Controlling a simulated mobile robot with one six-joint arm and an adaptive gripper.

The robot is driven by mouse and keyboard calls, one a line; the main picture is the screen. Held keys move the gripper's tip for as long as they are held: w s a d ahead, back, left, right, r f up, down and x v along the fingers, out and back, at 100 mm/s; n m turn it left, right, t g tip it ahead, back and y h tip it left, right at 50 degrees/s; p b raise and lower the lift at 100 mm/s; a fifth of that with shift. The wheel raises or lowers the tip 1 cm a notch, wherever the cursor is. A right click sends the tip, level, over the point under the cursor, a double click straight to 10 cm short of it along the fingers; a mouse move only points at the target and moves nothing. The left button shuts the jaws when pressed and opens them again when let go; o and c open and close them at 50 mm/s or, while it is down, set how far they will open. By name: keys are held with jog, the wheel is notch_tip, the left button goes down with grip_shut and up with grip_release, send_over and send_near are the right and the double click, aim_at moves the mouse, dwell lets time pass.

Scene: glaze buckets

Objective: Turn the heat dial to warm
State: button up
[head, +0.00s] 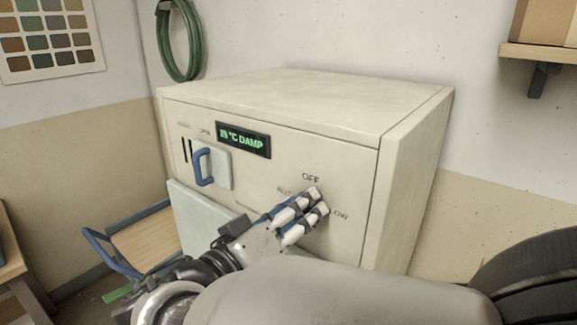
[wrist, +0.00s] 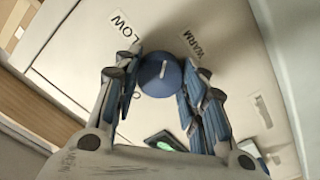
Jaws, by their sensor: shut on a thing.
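The heat dial (wrist: 160,76) is a round blue knob with a short white mark, on the front of a cream cabinet (head: 215,180). My gripper (head: 319,201) is shut on it, with one finger on each side; the wrist view shows this gripper (wrist: 161,62) from behind. The WARM label (wrist: 192,46) and the LOW label (wrist: 125,27) lie just beyond the knob in the wrist view. The OFF label (head: 311,178) shows above my fingers in the head view, where they hide the dial. I cannot tell which label the mark points to.
A green-lit display (head: 243,140) reads what looks like 25 °C DAMP. Left of the dial is a blue handle (head: 203,167) on a pale plate. A blue-railed cart (head: 140,237) stands at the left. A wall shelf (head: 540,53) is at upper right.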

aim_at(312, 148)
jog(key=shift+m, duration=3.7)
jog(key=o, duration=1.1)
notch_tip(312, 148, up, 10)
jog(key=shift+r, duration=0.1)
